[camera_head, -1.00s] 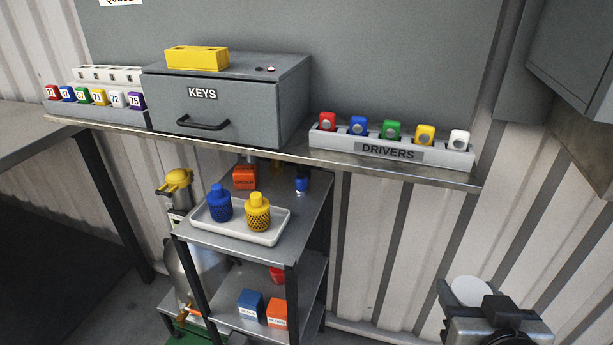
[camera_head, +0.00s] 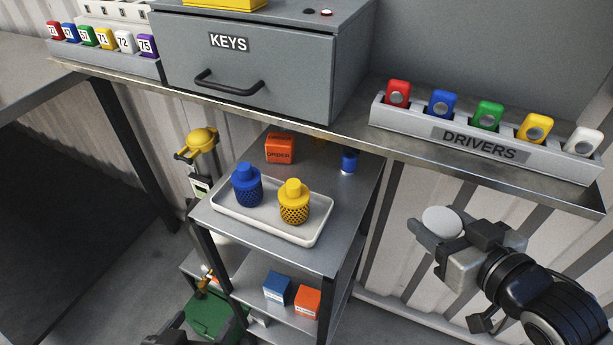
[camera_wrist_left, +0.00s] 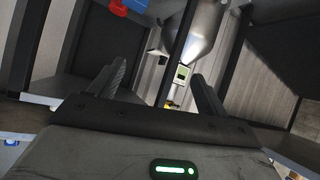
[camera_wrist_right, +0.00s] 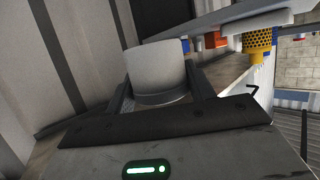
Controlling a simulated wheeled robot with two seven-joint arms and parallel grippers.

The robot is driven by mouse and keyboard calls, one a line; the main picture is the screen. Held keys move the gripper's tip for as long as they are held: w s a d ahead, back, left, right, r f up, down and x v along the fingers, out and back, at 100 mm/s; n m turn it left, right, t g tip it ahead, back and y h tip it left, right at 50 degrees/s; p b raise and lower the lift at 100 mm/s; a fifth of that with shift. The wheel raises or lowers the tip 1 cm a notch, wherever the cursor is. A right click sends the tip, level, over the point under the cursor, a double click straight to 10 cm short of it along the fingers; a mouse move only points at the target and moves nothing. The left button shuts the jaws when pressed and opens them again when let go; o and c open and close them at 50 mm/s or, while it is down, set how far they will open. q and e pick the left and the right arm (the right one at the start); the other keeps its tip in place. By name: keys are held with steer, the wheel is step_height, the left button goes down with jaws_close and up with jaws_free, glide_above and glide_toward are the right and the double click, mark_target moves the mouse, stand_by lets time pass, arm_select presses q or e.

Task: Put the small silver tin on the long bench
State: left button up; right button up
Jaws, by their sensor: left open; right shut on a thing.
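The small silver tin (camera_head: 442,219) is between the fingers of my right gripper (camera_head: 436,230), off the wall right of the shelf rack. In the right wrist view the tin (camera_wrist_right: 158,70) is a plain pale cylinder, held between both fingers. My left gripper (camera_wrist_left: 158,78) is open and empty in the left wrist view; only a dark part of it shows at the bottom edge of the head view. A long grey metal bench (camera_head: 340,133) runs along the wall, bearing a key box and driver rack. Another grey surface (camera_head: 22,82) is at the far left; I cannot tell which is the long bench.
The grey KEYS box (camera_head: 285,70) and the DRIVERS rack (camera_head: 440,133) occupy the wall bench. Below stands a rack (camera_head: 330,235) with a white tray (camera_head: 318,237) holding blue and yellow bottles. An orange box (camera_head: 280,148) stands behind it. The left surface looks clear.

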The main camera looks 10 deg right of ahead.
steer(key=w+a+b, duration=0.1)
steer(key=w+a, duration=0.5)
steer(key=w, duration=0.1)
steer(key=w+a+b, duration=0.1)
steer(key=w+a, duration=0.2)
steer(key=w, duration=0.1)
steer(key=shift+a+b, duration=0.15)
steer(key=shift+b, duration=0.2)
steer(key=w+a, duration=0.2)
steer(key=w, duration=0.1)
steer(key=shift+a, duration=0.2)
steer(key=shift+s+d+f, duration=0.1)
steer(key=shift+s+f, duration=0.05)
steer(key=shift+f, duration=0.55)
arm_select(q)
steer(key=shift+d+f, duration=0.15)
steer(key=shift+f, duration=0.6)
steer(key=shift+w+r, duration=0.1)
arm_select(e)
steer(key=shift+f, duration=0.2)
arm_select(q)
steer(key=shift+r+t, duration=0.15)
steer(key=shift+t, duration=0.15)
arm_select(e)
steer(key=o, duration=1.1)
